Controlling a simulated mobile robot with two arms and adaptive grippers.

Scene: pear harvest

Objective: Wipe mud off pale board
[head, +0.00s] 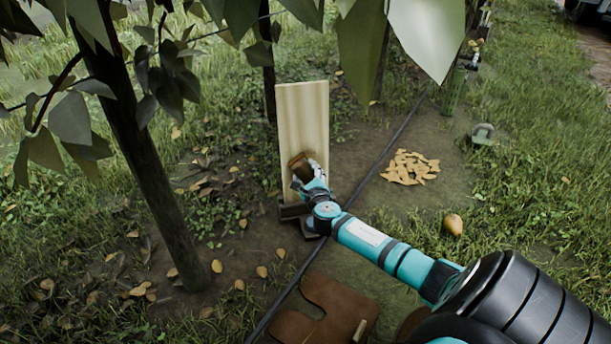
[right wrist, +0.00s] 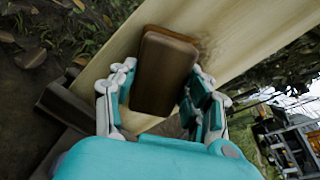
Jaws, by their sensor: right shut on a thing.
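The pale board (head: 302,112) stands upright in a dark foot on the ground in the head view, and slants across the right wrist view (right wrist: 262,28). My right gripper (head: 307,174) is at its lower half, shut on a brown block (right wrist: 164,72) with rounded edges. The block lies over the board's face; I cannot tell whether it touches. A faint brown mud stain (right wrist: 207,47) shows on the board beside the block's upper right in the right wrist view. The block and gripper hide part of the board. My left gripper is not in view.
A dark trunk (head: 150,165) and overhanging leaves stand at left. A thin dark hose (head: 345,205) runs along the ground past the board. A pile of tan chips (head: 410,167) and a pear (head: 453,224) lie at right. A brown flat piece (head: 335,305) lies in front.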

